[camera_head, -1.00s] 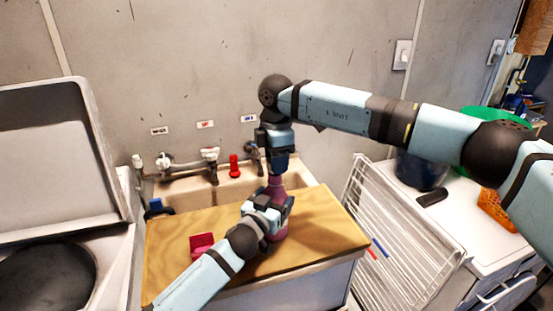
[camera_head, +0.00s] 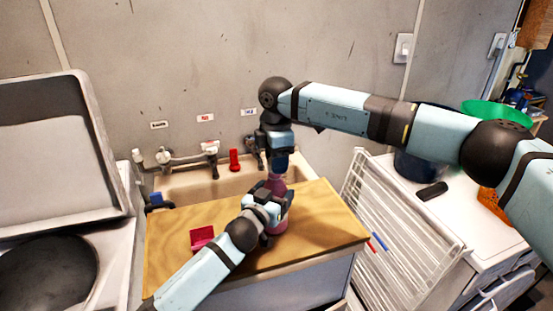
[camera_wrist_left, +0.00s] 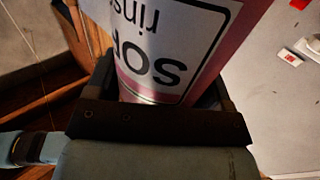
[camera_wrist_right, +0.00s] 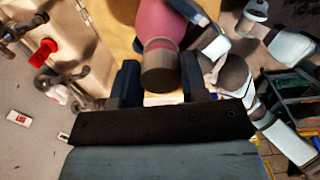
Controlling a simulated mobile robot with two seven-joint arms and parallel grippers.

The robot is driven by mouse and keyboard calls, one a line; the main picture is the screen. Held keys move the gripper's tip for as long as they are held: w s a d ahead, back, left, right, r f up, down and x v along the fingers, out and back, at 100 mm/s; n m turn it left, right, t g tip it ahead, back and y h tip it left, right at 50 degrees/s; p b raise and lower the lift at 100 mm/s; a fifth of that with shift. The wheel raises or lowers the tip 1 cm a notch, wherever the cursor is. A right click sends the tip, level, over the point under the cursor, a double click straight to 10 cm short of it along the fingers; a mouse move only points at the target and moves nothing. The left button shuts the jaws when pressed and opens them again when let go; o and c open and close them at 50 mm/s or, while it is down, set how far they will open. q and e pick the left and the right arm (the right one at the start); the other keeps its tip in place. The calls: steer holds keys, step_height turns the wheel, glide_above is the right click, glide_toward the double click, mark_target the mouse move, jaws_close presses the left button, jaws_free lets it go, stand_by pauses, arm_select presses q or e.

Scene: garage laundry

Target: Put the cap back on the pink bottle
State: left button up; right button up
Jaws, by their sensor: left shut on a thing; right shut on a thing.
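The pink bottle (camera_head: 278,227) stands upright on the wooden counter (camera_head: 325,225). My left gripper (camera_head: 272,200) is shut around its body; the left wrist view shows the bottle's white label (camera_wrist_left: 170,45) between the fingers. My right gripper (camera_head: 279,170) points down directly above the bottle. In the right wrist view its fingers (camera_wrist_right: 160,82) are on either side of a brownish cap (camera_wrist_right: 160,72), which lines up with the bottle's neck (camera_wrist_right: 158,43). Cap and neck look touching or nearly so; I cannot tell whether the cap is seated. The fingers partly hide the bottle top in the head view.
Behind is a sink (camera_head: 205,188) with taps and a red object (camera_head: 234,160). A white wire rack (camera_head: 385,240) stands at the right, and an open-lidded washer (camera_head: 60,150) at the left.

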steer(key=shift+f, duration=0.45)
arm_select(q)
steer(key=c, duration=0.4)
steer(key=shift+c, duration=0.2)
arm_select(e)
steer(key=m, duration=0.6)
steer(key=shift+s+m, duration=0.15)
steer(key=shift+m, duration=0.15)
steer(key=o, duration=0.9)
steer(key=shift+r, duration=2.25)
